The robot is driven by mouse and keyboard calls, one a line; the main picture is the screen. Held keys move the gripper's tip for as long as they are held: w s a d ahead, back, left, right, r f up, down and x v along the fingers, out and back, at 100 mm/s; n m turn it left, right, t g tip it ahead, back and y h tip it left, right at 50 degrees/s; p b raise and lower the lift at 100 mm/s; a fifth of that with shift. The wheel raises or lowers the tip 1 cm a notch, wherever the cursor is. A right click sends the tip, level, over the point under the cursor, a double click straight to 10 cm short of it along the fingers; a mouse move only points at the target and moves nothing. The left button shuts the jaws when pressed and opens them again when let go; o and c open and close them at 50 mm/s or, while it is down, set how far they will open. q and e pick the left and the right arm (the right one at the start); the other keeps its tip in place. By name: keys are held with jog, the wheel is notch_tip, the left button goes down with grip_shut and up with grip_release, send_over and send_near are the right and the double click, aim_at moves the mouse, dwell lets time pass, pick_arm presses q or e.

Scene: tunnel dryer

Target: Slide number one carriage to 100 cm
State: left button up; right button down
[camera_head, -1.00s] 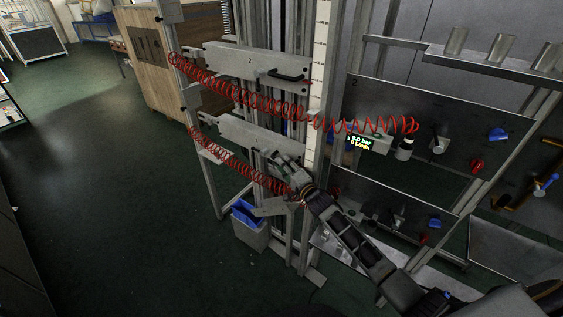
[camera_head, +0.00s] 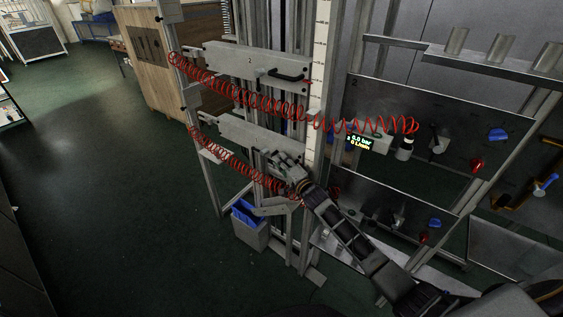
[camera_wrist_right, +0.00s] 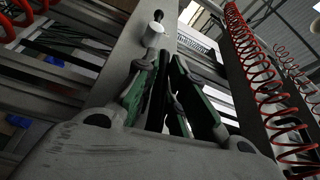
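The lower carriage (camera_head: 230,132), a light grey plate that I take for number one, hangs on the vertical rails below the upper carriage (camera_head: 250,65), which is marked 2. A white ruler strip (camera_head: 318,60) runs upright beside their right ends. My right gripper (camera_head: 283,160) is at the lower carriage's right end and hides that part and any handle there. In the wrist view its green-padded fingers (camera_wrist_right: 165,80) are close together before the grey plate (camera_wrist_right: 122,58), with something dark between them. Whether they grip it is unclear. My left gripper is not in view.
Red coiled hoses (camera_head: 255,103) hang across the carriages, close to my right gripper. A grey bin with blue lining (camera_head: 249,226) stands below. Panels with valves and a lit display (camera_head: 359,142) are at the right. The floor at left is clear.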

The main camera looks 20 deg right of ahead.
dwell(0.4)
jog(key=shift+r+p, duration=1.75)
jog(key=shift+r, duration=0.6)
jog(key=c, duration=1.6)
grip_release()
jog(key=shift+d+f, duration=0.1)
jog(key=shift+o, duration=0.6)
jog(key=shift+f, duration=0.15)
jog(key=shift+s+f, duration=0.1)
jog(key=v, duration=1.1)
jog(key=shift+s, duration=0.4)
